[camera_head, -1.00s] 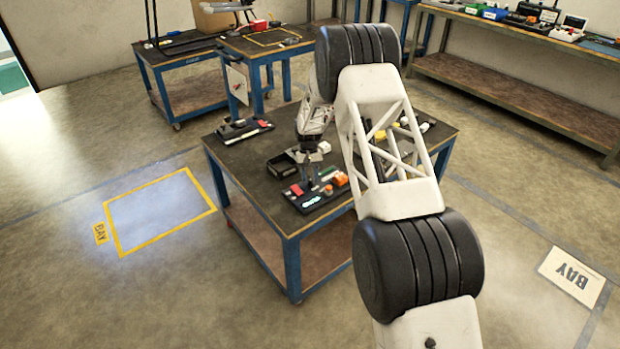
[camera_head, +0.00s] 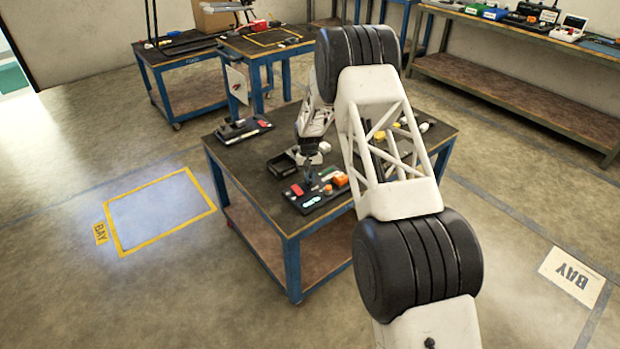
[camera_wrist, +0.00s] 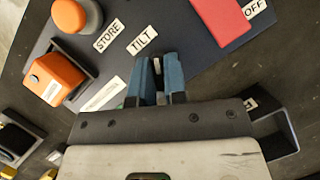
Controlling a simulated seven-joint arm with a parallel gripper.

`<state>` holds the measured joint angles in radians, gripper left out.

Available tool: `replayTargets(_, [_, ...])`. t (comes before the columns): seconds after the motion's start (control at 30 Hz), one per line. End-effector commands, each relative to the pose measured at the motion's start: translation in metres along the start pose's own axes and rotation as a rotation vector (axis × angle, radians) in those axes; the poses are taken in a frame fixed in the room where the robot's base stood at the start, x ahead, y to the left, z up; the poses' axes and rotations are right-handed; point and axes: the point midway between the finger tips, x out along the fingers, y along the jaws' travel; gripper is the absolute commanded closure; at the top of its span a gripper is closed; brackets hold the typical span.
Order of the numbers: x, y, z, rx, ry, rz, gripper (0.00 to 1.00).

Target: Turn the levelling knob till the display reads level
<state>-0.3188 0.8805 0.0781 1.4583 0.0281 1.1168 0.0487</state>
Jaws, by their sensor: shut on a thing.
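The dark control panel (camera_head: 325,201) lies on the near part of the blue-legged table. Its display (camera_head: 311,202) glows cyan, but its reading is too small to make out. My gripper (camera_head: 309,183) points down over the panel. In the wrist view my gripper's blue fingers (camera_wrist: 158,68) are close together beside the TILT label (camera_wrist: 142,40). They are shut on a small dark piece, apparently the levelling knob, which they mostly hide. The display does not show in the wrist view.
A red block (camera_wrist: 222,18), an orange round button (camera_wrist: 70,14) and an orange block (camera_wrist: 55,76) are near the fingers. A black tray (camera_head: 281,165) stands behind the panel. Another dark device (camera_head: 243,130) is at the table's far left corner.

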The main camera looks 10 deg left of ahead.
Motion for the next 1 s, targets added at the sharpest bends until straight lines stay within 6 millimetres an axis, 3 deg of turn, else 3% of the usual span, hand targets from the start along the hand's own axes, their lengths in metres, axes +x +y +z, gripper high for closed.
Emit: replayTargets(1.0, [-0.001,0.0022,0.0003,0.483,0.001,-0.201,1.0])
